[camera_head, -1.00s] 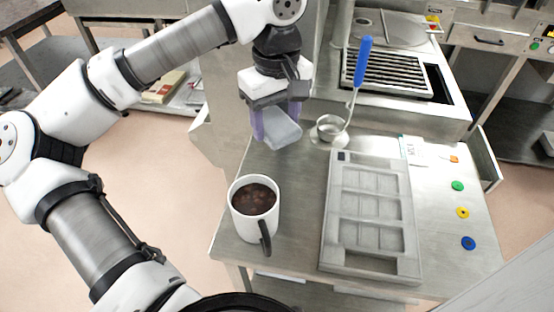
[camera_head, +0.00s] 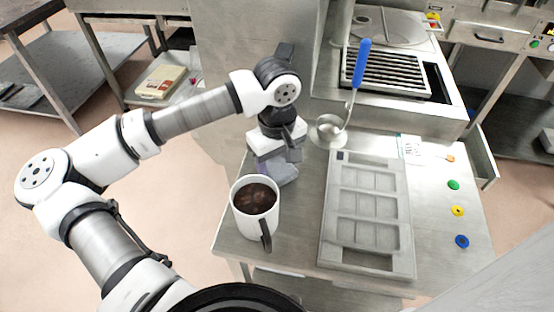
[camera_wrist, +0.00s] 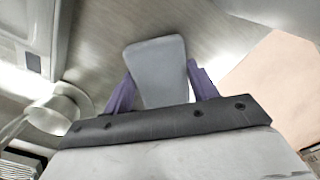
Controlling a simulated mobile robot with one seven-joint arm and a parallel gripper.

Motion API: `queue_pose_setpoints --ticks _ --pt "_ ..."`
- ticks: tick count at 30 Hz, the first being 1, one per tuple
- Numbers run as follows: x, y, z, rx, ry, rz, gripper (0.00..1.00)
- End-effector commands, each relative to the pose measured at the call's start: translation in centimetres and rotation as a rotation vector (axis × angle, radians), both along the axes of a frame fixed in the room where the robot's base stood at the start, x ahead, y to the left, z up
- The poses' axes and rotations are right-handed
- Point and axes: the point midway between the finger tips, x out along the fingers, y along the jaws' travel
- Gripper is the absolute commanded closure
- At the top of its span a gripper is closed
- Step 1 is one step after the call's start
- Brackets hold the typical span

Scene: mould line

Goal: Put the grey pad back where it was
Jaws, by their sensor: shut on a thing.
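The grey pad (camera_wrist: 157,72) is held between the two purple fingers of my gripper (camera_wrist: 160,88) in the wrist view. In the head view my gripper (camera_head: 277,176) is low over the table's left part, just behind the white mug (camera_head: 243,219). There the pad (camera_head: 286,174) shows only in part beside the fingers. I cannot tell whether the pad touches the tabletop.
The mug holds dark contents. A grey mould tray (camera_head: 326,240) lies to the right. A steel ladle (camera_head: 327,131) with a blue handle stands behind, near the grill (camera_head: 385,72). Coloured buttons (camera_head: 457,211) line the table's right side. The tabletop between mug and tray is bare.

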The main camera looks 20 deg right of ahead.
Motion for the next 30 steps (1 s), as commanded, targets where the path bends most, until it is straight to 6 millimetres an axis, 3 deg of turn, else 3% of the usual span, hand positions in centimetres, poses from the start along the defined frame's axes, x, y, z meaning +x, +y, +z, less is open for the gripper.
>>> queue_pose_setpoints --ticks 6,7,12,24,30 --pt "0.0 0.0 -0.4 0.000 0.000 0.000 0.63" --pt "0.0 0.0 -0.3 0.000 0.000 0.000 0.39" --pt "0.0 0.0 -0.2 0.000 0.000 0.000 0.20" --pt "0.0 0.0 0.4 0.000 -0.001 0.000 0.20" --pt "0.1 0.0 4.2 0.001 -0.005 0.001 0.20"
